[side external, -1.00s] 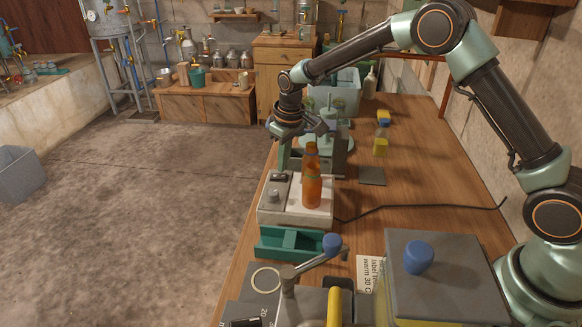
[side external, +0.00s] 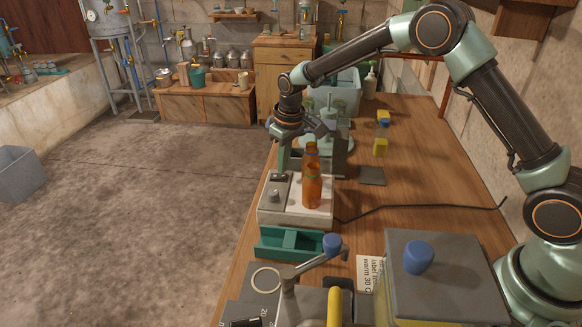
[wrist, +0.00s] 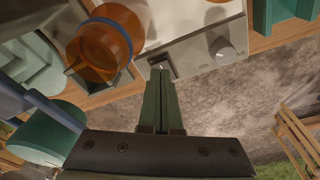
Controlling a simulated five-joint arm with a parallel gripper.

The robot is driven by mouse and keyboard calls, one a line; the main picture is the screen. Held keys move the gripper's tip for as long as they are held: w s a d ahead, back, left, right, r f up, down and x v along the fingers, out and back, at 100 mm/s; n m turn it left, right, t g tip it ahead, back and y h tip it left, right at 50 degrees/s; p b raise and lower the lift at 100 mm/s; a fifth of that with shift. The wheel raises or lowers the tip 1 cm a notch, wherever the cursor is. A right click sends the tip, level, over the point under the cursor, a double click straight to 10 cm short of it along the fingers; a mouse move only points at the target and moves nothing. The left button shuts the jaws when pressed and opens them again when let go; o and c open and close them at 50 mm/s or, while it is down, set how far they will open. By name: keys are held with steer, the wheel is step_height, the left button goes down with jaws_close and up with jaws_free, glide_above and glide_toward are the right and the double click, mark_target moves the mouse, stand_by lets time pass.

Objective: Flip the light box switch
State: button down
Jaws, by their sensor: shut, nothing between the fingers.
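The light box (side external: 297,218) is a low white box on the wooden bench, with a grey control strip along its left side. Its small dark switch (side external: 278,177) is at the far end of the strip, with a round knob (side external: 274,195) nearer. An amber bottle (side external: 312,180) stands upright on the box. My gripper (side external: 281,171) is shut and empty, pointing down at the switch. In the wrist view, its closed green fingertips (wrist: 160,74) are right at the dark switch (wrist: 163,66) and partly hide it. I cannot tell whether they touch it.
A green tray (side external: 290,243) lies just in front of the light box. The amber bottle (wrist: 104,47) is close beside my fingers in the wrist view. A black cable (side external: 430,207) runs right across the bench. The bench edge drops to the floor at left.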

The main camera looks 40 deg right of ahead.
mark_target(284, 176)
steer(key=shift+f, duration=0.6)
stand_by(0.3)
steer(key=shift+r, duration=3.5)
steer(key=s+d+r+m+t, duration=0.15)
steer(key=s+d+r, duration=0.25)
steer(key=s+r, duration=0.75)
steer(key=s+d+m+t, duration=0.1)
steer(key=s+d+t, duration=0.1)
steer(key=s, duration=1.1)
steer(key=shift+s+d+r, duration=0.15)
steer(key=shift+s+r, duration=0.15)
steer(key=shift+r, duration=0.05)
